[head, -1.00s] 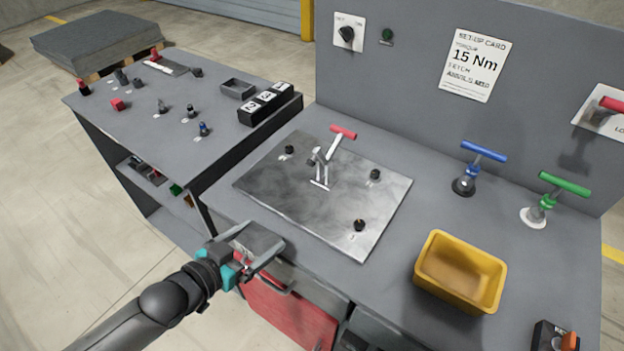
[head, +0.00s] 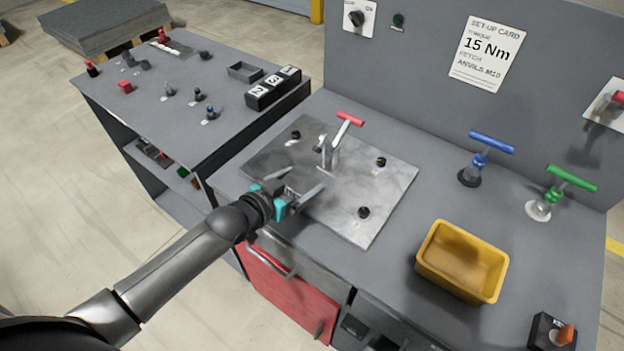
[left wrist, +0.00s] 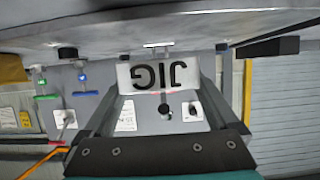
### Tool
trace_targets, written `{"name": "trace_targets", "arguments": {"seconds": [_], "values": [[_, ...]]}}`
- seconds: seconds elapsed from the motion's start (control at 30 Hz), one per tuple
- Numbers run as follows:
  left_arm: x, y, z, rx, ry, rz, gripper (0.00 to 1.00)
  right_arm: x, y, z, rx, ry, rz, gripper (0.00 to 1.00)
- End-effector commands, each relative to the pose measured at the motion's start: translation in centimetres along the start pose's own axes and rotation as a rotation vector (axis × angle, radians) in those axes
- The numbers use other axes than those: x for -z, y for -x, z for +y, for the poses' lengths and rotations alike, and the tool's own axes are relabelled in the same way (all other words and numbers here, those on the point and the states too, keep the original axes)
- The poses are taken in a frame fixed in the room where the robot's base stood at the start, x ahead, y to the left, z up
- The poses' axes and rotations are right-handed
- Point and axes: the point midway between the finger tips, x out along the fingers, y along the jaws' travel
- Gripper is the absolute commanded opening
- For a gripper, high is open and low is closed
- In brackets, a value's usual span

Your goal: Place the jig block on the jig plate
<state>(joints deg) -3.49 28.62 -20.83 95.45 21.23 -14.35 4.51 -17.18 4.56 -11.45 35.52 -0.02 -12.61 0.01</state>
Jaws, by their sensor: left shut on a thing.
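The jig plate (head: 392,195) is a flat, scuffed metal plate on the grey bench. My left gripper (head: 306,182) is over its left front part and shut on the jig block (head: 299,179), a small grey block. In the left wrist view, which looks upside down, the jig block (left wrist: 160,85) shows a pale face marked "JIG" between the two fingers. The jig plate (left wrist: 190,22) fills the top there. A small gap seems to show between block and plate, but I cannot tell whether they touch. My right gripper is not in view.
A red-handled clamp (head: 350,119) stands on the plate beyond the gripper. Black knobs (head: 363,211) stick up from the plate. A yellow bin (head: 461,262), a blue-handled tool (head: 490,143) and a green-handled tool (head: 570,179) stand to the right. A side table (head: 150,120) holds small parts.

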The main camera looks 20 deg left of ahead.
Motion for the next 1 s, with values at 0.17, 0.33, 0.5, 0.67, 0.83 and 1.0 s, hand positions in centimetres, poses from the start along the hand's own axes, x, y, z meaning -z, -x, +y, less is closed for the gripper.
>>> {"name": "trace_targets", "arguments": {"seconds": [0.17,0.33,0.5,0.67,0.83,1.0], "values": [[1.3,-2.6,0.0,0.0,0.0,0.006,0.1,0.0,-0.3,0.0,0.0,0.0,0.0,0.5],[1.6,-3.5,0.0,0.0,0.0,0.005,0.1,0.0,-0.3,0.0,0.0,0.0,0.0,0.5],[0.8,-4.7,0.0,0.0,0.0,0.0,0.1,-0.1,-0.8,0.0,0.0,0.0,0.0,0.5],[-1.1,-5.5,0.0,0.0,0.0,0.003,0.1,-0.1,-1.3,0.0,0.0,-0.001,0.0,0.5],[-1.3,-5.6,0.0,0.0,0.0,0.005,0.1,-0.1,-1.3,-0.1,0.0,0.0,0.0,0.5],[-1.3,-5.6,0.0,0.0,0.0,0.005,0.1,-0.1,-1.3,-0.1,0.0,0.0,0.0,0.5]]}}
